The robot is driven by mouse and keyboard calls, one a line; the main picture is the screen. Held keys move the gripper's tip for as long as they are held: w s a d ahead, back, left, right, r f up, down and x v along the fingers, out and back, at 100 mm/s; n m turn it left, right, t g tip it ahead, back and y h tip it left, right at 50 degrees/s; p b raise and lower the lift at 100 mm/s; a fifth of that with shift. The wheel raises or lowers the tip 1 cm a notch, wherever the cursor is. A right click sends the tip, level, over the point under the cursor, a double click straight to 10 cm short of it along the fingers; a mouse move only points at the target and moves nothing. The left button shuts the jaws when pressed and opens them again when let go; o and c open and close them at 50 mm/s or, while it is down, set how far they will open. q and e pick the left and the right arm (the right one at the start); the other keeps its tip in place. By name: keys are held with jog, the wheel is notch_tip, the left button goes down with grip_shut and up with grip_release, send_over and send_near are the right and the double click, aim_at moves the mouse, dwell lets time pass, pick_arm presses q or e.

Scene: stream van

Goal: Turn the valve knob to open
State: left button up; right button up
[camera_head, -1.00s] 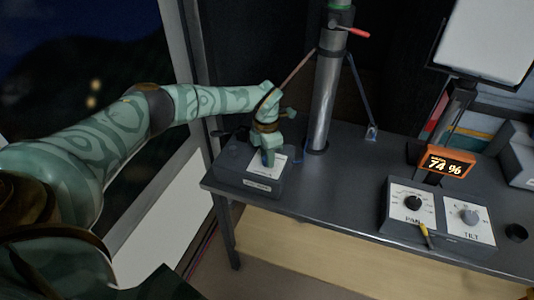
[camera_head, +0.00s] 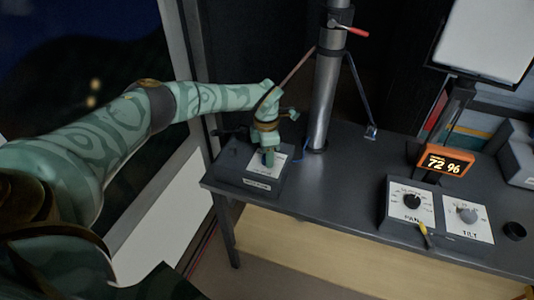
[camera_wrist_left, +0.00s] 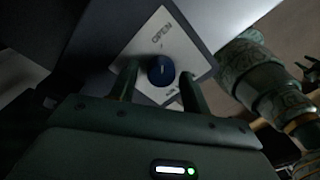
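The valve knob (camera_wrist_left: 161,70) is a round blue knob with a pale mark, on a white plate (camera_wrist_left: 188,52) that reads OPEN. In the left wrist view it sits between the two fingers of my left gripper (camera_wrist_left: 157,84), with a gap showing on each side. The gripper is open around it. In the head view, my left gripper (camera_head: 269,158) points down over the dark valve box (camera_head: 228,170) and mostly hides the knob. My right gripper is outside the head view; small finger-like shapes at the wrist view's right edge are unclear.
A metal pole (camera_head: 324,100) with a red lever (camera_head: 350,30) stands right beside the gripper. An orange display (camera_head: 446,161) reads 72 %. PAN and TILT boxes (camera_head: 388,226) stand at the table's front right. The table (camera_head: 335,195) is clear between.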

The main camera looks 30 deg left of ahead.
pick_arm(q)
notch_tip(320, 180, up, 16)
jog(key=p, duration=0.3)
jog(key=shift+w+a, duration=0.15)
jog(key=shift+a, duration=0.1)
jog(key=shift+r, duration=0.1)
dwell(0.3)
